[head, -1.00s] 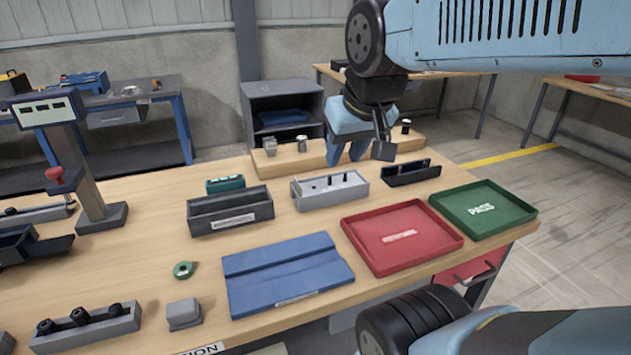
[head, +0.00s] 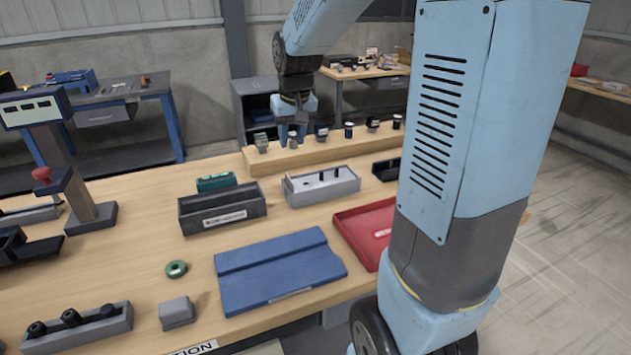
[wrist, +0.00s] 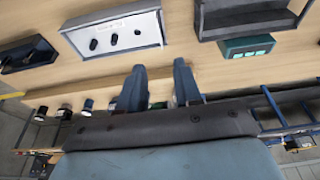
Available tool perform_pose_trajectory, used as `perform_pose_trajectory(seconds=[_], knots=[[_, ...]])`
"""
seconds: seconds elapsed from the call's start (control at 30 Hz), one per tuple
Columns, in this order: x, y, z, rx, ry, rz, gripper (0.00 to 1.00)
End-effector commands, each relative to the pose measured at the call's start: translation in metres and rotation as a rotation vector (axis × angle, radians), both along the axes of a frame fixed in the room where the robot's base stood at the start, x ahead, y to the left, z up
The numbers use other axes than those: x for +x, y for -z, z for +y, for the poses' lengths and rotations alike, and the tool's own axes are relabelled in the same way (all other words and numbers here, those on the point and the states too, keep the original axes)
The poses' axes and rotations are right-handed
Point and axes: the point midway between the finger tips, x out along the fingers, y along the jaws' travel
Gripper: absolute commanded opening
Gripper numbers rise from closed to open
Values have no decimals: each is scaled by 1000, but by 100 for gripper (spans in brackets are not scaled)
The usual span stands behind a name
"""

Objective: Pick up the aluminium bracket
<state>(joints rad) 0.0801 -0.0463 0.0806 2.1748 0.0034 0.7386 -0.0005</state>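A small light-grey metal piece (head: 261,142), which looks like the aluminium bracket, stands at the left end of the raised wooden ledge at the back of the bench. A second small grey metal part (head: 293,139) stands just right of it. My gripper (head: 293,132) is at the ledge, over or in front of this second part; the depth between them is hard to tell. In the wrist view my gripper (wrist: 158,88) has its two fingers apart, with nothing clearly held between them. The bracket cannot be made out in the wrist view.
Several dark cylindrical parts (head: 348,130) stand along the ledge to the right. A grey tray with pins (head: 321,190), a dark grey bin (head: 222,214) and a green box (head: 216,182) sit in front.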

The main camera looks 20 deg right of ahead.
Motion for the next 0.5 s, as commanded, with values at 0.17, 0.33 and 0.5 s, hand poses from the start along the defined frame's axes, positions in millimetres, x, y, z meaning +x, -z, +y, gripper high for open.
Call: perform_pose_trajectory(seconds=[0.17,0.33,0.5], knots=[[8,16,0,1,1,6,34],[15,44,0,1,1,8,34],[22,70,0,1,1,7,34]])
